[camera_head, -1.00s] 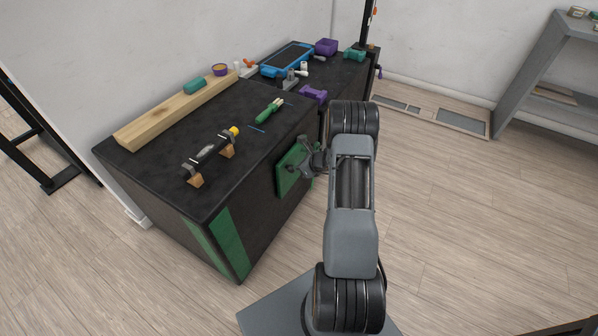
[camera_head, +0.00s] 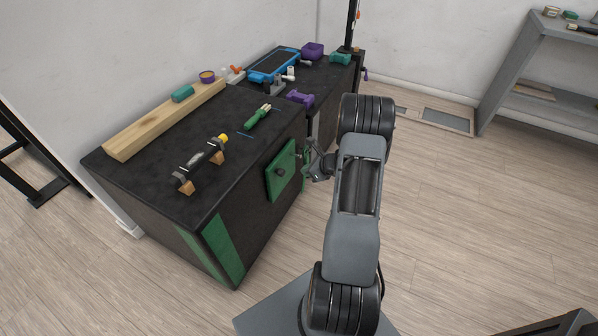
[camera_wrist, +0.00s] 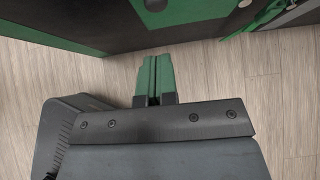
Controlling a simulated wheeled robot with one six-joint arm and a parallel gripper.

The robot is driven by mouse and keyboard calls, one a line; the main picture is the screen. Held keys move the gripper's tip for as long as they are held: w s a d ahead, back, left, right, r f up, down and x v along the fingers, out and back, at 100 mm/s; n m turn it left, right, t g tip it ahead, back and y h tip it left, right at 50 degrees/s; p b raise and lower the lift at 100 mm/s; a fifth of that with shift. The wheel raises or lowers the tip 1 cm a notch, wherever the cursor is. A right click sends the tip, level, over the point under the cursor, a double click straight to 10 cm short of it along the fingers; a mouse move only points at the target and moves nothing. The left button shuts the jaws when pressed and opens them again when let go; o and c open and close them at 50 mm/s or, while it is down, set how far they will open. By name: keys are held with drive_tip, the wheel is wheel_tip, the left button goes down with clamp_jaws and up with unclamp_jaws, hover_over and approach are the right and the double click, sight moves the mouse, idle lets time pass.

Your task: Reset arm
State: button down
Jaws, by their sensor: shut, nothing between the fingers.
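My gripper (camera_head: 306,170) is at the right of the dark cabinet's side, low beside the green panel (camera_head: 281,184); my arm partly hides it in the head view. In the wrist view my gripper (camera_wrist: 155,77) shows its two green fingers side by side, shut and empty, with wood floor beneath. The green panel (camera_wrist: 190,14) shows at the top of the wrist view with its dark round knob (camera_wrist: 155,4). The fingertips appear apart from the knob.
The black cabinet top (camera_head: 150,168) holds a wood beam (camera_head: 160,122), a level-like tool (camera_head: 200,163) on wooden blocks and a green-handled tool (camera_head: 257,117). A grey shelf (camera_head: 540,60) stands right. Floor between is clear.

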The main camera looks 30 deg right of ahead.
drive_tip(key=v, duration=0.3)
drive_tip(key=shift+s+d+r+p, duration=0.1)
drive_tip(key=shift+s+r+p, duration=0.05)
drive_tip(key=shift+r+p, duration=0.2)
